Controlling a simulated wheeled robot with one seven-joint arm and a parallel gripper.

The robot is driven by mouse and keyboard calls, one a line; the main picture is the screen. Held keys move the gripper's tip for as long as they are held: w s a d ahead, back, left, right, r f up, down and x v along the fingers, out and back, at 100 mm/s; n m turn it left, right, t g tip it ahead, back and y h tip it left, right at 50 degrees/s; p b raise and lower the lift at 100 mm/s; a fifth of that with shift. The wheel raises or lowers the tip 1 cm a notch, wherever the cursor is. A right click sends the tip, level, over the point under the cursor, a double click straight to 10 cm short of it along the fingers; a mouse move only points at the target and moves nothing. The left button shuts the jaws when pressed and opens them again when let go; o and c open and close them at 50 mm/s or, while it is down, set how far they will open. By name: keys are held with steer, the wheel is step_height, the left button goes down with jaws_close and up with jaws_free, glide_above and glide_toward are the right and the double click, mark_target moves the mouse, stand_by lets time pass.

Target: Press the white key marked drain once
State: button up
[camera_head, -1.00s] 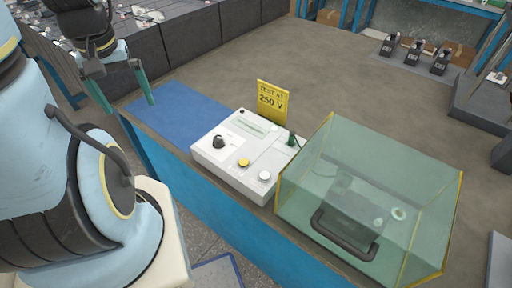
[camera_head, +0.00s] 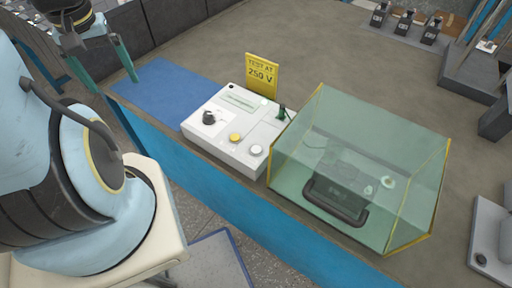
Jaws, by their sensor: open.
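A white tester box (camera_head: 222,145) stands on the bench. On its top are a black knob (camera_head: 209,117), a yellow key (camera_head: 235,137), a white key (camera_head: 256,150), a small display (camera_head: 241,99) and a green part (camera_head: 281,112). No lettering is legible on the white key. My gripper (camera_head: 107,69) is at the upper left, above the blue mat's left end, with its two green fingers apart. It is open and empty, well to the left of the white key.
A clear box (camera_head: 330,117) with yellow edges and a dark handle stands right of the tester. A yellow sign (camera_head: 262,76) reading "TEST AT 250 V" stands behind it. A blue mat (camera_head: 165,92) lies left of it. The bench's front edge is blue.

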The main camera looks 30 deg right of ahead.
jaws_close()
stand_by(0.5)
stand_by(0.9)
